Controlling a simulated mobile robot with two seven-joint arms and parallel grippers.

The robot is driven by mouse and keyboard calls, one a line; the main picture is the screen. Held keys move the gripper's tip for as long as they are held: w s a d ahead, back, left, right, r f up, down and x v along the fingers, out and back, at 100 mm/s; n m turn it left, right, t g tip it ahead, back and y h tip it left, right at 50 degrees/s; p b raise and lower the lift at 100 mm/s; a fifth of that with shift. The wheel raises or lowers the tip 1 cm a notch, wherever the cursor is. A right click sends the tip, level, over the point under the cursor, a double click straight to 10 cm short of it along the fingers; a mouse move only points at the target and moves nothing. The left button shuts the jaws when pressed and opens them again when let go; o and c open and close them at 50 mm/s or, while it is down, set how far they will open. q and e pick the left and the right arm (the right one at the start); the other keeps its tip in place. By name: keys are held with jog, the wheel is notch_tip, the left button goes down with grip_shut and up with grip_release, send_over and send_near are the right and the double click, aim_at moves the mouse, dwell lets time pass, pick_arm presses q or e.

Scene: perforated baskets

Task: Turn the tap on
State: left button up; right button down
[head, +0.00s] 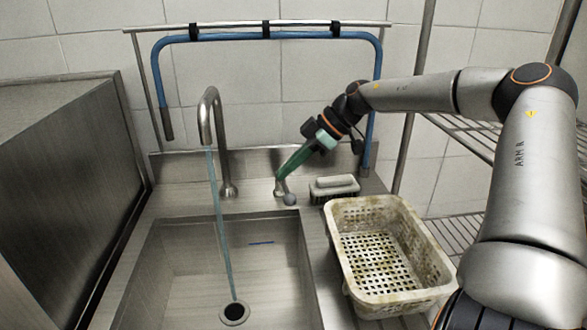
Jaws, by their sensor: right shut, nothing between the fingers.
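The tap's curved steel spout (211,112) rises from the back ledge of the sink. A bluish stream of water (220,220) runs from its mouth down to the drain (234,313). A small metal tap handle with a round knob (290,199) stands on the ledge to the right of the spout. My right gripper (281,177) has green fingers, shut and empty, pointing down and left. Its tips are at the top of the handle; I cannot tell whether they touch it. My left gripper is not in view.
A white perforated basket (440,262) stands on the counter right of the sink basin (165,265). A brush (334,187) lies behind it, near my right gripper. A blue hose (258,38) hangs from a rail above. A wire shelf (465,229) stands at the right.

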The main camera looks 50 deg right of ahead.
aim_at(285, 196)
jog(key=b+x, duration=0.2)
jog(key=x, duration=0.6)
jog(key=shift+s+d+f+p, duration=0.15)
jog(key=shift+s+d+p, duration=0.55)
jog(key=shift+s+d, duration=0.9)
jog(key=shift+d, duration=0.1)
